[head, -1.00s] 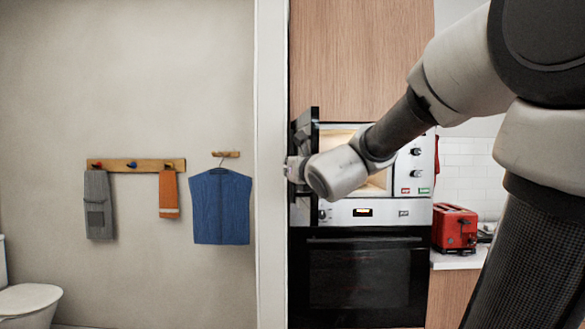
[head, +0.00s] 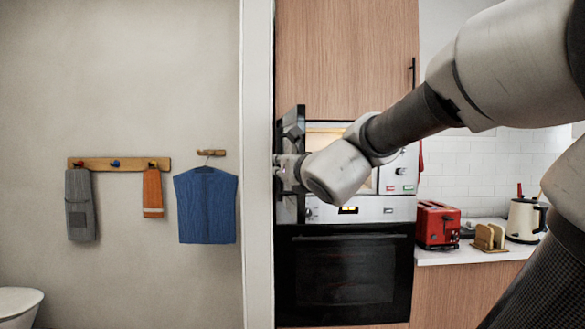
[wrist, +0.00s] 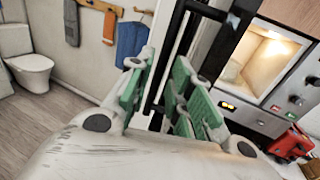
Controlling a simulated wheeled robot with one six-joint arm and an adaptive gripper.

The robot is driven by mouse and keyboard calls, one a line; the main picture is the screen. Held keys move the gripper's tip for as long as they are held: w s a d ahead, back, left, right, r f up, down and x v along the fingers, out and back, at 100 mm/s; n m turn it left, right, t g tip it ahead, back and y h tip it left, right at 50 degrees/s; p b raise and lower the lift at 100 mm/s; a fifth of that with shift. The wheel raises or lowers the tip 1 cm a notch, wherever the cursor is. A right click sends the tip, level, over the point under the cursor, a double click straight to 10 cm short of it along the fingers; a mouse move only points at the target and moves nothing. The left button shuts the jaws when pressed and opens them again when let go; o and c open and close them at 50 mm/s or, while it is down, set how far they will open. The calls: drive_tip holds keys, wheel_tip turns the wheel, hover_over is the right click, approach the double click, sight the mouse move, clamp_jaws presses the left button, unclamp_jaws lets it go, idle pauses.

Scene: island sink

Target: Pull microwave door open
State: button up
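The microwave (head: 398,180) is built into the cabinet above the oven. Its black door (head: 291,208) stands wide open, swung out on the left side, and the lit cavity (wrist: 247,62) shows in the wrist view. My gripper (head: 280,168) is at the door in the head view, mostly hidden behind my wrist. The exact contact is partly hidden by the fingers.
The black oven (head: 343,275) is below. A red toaster (head: 437,225), a toast rack (head: 489,237) and a kettle (head: 523,220) stand on the right counter. A white wall edge (head: 257,170) is close left of the door. The floor (wrist: 50,125) at left is clear.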

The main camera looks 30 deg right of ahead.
drive_tip(key=s, duration=0.6)
drive_tip(key=shift+s+a, duration=0.2)
drive_tip(key=shift+a, duration=0.15)
